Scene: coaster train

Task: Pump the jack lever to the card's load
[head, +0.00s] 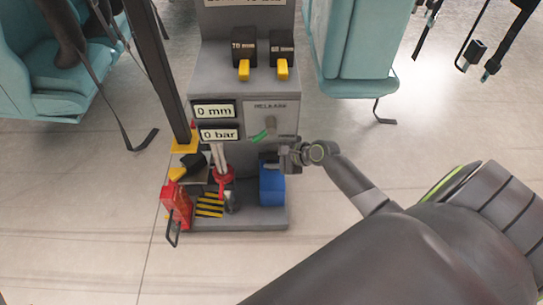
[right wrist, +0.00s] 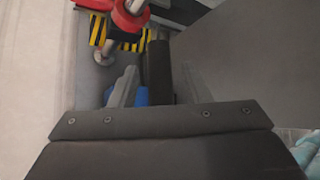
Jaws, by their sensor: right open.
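The grey jack console (head: 202,85) stands in the middle of the head view, with displays reading "0 mm" (head: 213,110) and "0 bar" (head: 219,134). A red collar (head: 223,180) with pale rods sits low in front of it; red parts and a metal rod show at the top of the right wrist view (right wrist: 128,18). I cannot tell for certain which part is the jack lever. My right gripper (head: 285,157) is open and empty at the console's right side, above a blue block (head: 271,187), apart from the red collar. My left gripper is not in view. The card's load is not readable.
A release panel (head: 271,120) carries a small knob and green mark. Two black boxes with yellow tabs (head: 244,70) (head: 283,68) sit above. A red device (head: 177,205) and a dark post (head: 155,65) stand left. Teal seats (head: 355,45) flank the console. Floor at right is clear.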

